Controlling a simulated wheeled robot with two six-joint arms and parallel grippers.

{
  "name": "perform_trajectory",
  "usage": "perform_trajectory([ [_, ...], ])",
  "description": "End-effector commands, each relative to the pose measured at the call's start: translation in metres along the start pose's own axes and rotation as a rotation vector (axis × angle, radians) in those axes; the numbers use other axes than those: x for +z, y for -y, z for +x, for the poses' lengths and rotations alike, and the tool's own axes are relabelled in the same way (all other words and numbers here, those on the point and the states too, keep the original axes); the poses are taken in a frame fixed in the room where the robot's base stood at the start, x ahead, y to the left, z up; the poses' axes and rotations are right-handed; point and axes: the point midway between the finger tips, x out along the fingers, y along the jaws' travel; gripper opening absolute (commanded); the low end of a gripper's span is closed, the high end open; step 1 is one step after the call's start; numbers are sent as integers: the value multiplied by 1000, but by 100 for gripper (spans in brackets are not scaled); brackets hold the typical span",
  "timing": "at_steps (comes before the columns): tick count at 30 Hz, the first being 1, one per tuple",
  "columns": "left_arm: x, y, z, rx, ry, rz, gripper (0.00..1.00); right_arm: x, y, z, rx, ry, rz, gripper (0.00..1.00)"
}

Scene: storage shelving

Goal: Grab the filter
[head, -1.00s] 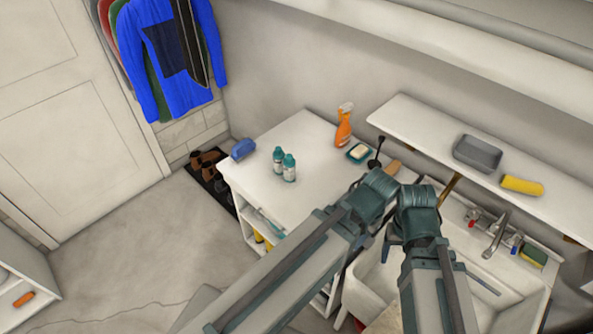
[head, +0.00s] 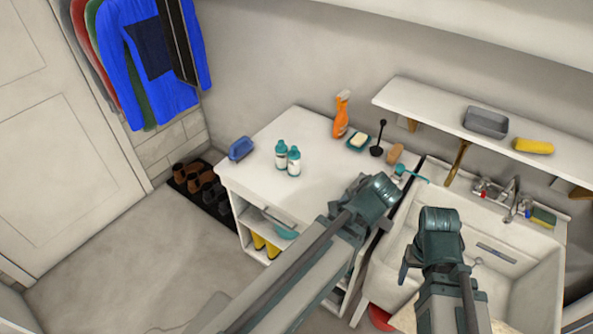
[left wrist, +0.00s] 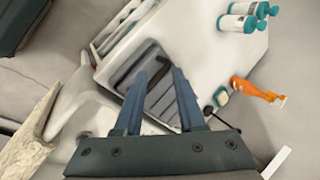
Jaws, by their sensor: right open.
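I cannot pick out the filter with certainty. A small ring-like piece (head: 478,262) lies in the white sink (head: 400,258) in the head view, too small to identify. My right gripper (head: 407,266) is over the left part of the sink, partly hidden by its own wrist, and is open. My left arm reaches over the counter's right front edge in the head view. In the left wrist view my left gripper (left wrist: 159,74) is open, with nothing between its fingers. A dark grey ribbed surface (left wrist: 150,88) shows beyond them.
The white counter (head: 255,180) holds two teal-capped bottles (head: 281,155), an orange spray bottle (head: 341,118), a blue brush (head: 241,149) and a soap dish (head: 359,143). A wall shelf (head: 410,95) with a grey tray (head: 485,122) overhangs the sink.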

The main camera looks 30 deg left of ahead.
Motion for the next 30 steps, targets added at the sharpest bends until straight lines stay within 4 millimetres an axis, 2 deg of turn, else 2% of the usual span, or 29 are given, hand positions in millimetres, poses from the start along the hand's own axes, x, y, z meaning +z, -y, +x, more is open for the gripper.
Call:
perform_trajectory([
  [1, 1, 5, 16, -37, -2, 27, 39, -1, 2, 16, 0, 0, 0, 68],
  [5, 5, 29, 44, -154, -2, 131, 39, -2, 4, 42, 0, 0, 0, 68],
  [8, 10, 54, 70, -275, 15, 248, 39, -4, 7, 70, 0, 0, 0, 68],
  [12, 20, 94, 107, -480, 84, 480, 39, -7, 11, 118, 0, 0, 0, 68],
  [15, 27, 120, 127, -617, 165, 669, 39, -9, 14, 150, 0, 0, 0, 68],
  [18, 34, 141, 145, -737, 269, 868, 39, -11, 17, 182, 0, 0, 0, 68],
  [24, 42, 166, 170, -895, 496, 1237, 39, -14, 22, 231, 0, 0, 0, 68],
  [30, 43, 176, 181, -955, 645, 1460, 39, -15, 24, 254, 0, 0, 0, 68],
])
